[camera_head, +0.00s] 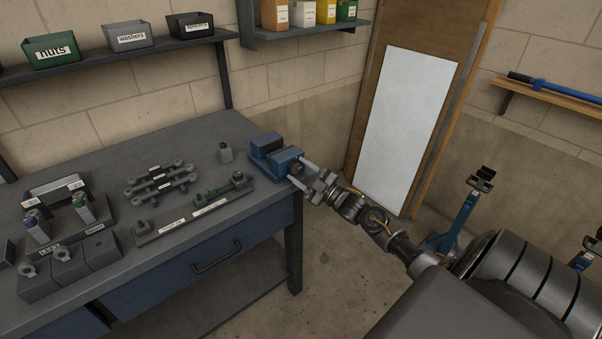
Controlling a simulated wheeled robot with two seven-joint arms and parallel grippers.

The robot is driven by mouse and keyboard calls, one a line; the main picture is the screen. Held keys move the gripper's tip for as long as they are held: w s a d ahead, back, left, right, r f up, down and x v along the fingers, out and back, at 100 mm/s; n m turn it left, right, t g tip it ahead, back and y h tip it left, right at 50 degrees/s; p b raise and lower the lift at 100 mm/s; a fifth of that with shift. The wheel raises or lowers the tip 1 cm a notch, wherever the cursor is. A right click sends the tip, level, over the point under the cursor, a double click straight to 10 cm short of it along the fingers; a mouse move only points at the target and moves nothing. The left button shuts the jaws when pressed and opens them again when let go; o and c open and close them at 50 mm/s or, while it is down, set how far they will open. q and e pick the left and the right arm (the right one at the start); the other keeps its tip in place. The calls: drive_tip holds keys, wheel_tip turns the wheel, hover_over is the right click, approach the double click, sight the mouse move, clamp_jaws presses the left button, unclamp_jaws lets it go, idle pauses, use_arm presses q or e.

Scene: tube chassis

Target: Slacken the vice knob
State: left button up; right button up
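The blue vice (267,154) stands at the right end of the workbench, with dark jaw parts on it. My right gripper (297,171) reaches it from the right. Its two pale fingers are apart, one on each side of the vice's right end. The knob cannot be made out; the fingers and the vice's end seem to cover that spot. I cannot tell whether the fingers touch or grip anything. My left gripper is out of view.
A shelf with bins (50,50) is above. Blue stands (467,208) are on the floor at right.

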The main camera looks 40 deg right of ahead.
drive_tip(key=shift+o, duration=0.9)
drive_tip(key=shift+s+d+f, duration=0.1)
drive_tip(key=shift+s+f, duration=0.05)
drive_tip(key=shift+s, duration=0.05)
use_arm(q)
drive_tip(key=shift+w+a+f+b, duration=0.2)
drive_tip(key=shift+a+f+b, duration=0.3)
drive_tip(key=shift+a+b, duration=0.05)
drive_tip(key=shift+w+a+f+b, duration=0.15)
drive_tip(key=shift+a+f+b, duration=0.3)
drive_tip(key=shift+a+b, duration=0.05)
use_arm(e)
drive_tip(key=v, duration=1)
drive_tip(key=shift+s, duration=0.2)
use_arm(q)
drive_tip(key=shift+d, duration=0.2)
